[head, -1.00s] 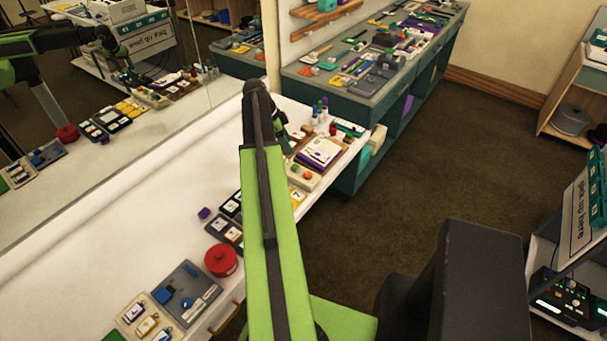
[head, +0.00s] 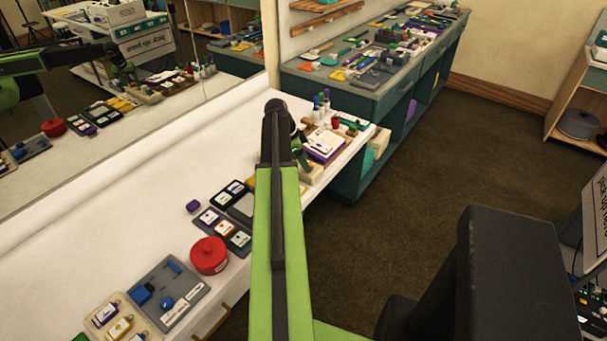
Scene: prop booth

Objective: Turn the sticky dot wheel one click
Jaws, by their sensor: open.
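No sticky dot wheel can be made out for certain in the head view. My green and black arm (head: 279,230) stands up in the middle of the picture and covers part of the white counter (head: 130,195).
On the counter left of my arm are a red lidded pot (head: 209,256), dark card trays (head: 222,232) and a grey tray (head: 183,307). A mirror (head: 215,85) runs behind. A teal bench (head: 350,92) stands beyond.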

